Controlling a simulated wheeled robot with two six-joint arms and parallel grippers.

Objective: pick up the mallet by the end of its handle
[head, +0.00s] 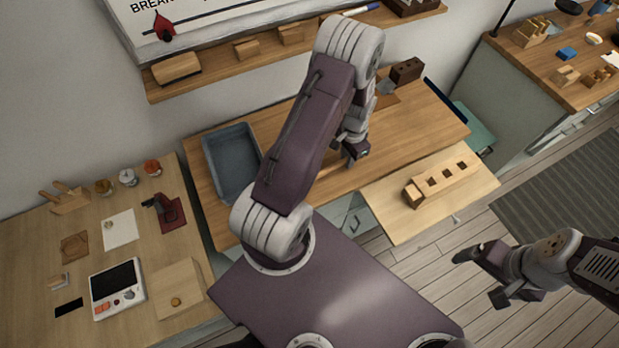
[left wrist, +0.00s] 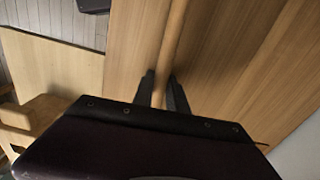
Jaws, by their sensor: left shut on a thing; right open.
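In the left wrist view a round wooden handle (left wrist: 172,40), which looks like the mallet's, runs from the top edge down between the two dark fingers of my left gripper (left wrist: 161,92). The gripper is shut on it, above the wooden bench top. The mallet's head cannot be made out in the left wrist view. In the head view my left gripper (head: 354,153) is over the middle bench, and my left arm hides most of what lies beneath it. My right gripper (head: 480,276) is open and empty, off the bench to the right above the floor.
The middle bench (head: 423,113) holds a blue-grey tray (head: 208,160) at left and a dark block with holes (head: 407,70) at back. A pale pull-out board (head: 400,227) carries a wooden block with square holes (head: 443,180). A cluttered table (head: 140,270) stands at left.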

